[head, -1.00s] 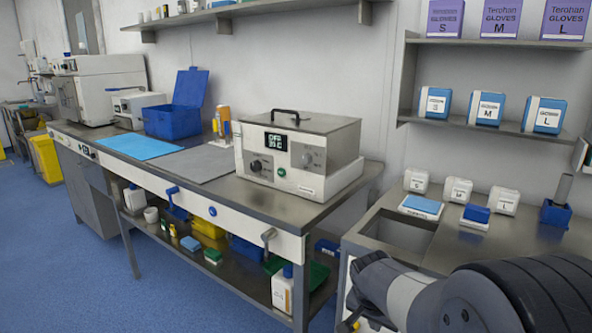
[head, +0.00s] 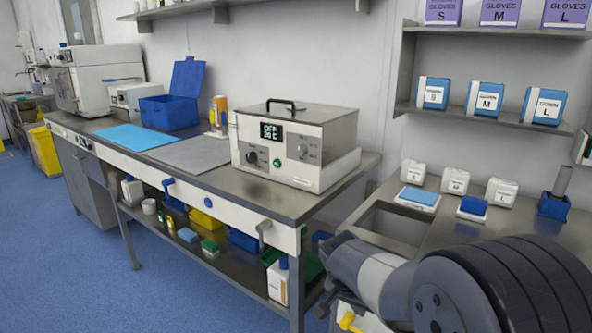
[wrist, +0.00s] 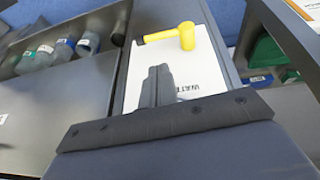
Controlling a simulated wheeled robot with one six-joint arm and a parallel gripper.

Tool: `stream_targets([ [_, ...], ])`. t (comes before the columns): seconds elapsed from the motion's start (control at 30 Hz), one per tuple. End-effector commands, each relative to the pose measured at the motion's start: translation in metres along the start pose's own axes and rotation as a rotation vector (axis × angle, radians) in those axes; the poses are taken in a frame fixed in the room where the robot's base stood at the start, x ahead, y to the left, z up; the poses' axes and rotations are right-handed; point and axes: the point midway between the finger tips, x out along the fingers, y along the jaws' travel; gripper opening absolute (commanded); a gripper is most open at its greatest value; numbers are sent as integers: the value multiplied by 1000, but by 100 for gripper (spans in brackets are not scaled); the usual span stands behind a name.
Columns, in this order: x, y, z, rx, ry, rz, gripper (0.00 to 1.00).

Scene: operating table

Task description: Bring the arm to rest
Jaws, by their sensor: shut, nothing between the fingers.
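My gripper (wrist: 156,86) is shut and empty in the wrist view, its fingers together in front of a white panel (wrist: 172,66). A yellow handle (wrist: 168,36) sticks out on that panel beyond the fingertips. The gap between fingers and panel is hard to judge. In the head view my arm fills the lower right corner, in front of the right-hand counter, and my gripper is out of sight there. The yellow handle (head: 350,322) shows at the bottom edge beside my arm.
A steel-and-white heater unit (head: 297,148) with a display reading OFF stands on the long bench (head: 262,196). The right counter (head: 452,232) holds small white boxes and blue items. Several bottles (wrist: 60,48) sit in a compartment left in the wrist view. Blue floor is open at left.

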Motion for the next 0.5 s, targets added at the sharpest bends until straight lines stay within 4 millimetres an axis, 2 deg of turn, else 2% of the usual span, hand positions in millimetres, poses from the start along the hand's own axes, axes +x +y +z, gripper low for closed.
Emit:
stream_targets([
  [0.03,-14,0,-1,0,2,-3,0],
  [0.2,-46,0,-1,0,2,-3,0],
  [0.4,-71,0,0,0,1,-2,0],
  [0.5,-77,0,0,0,0,-1,0],
])
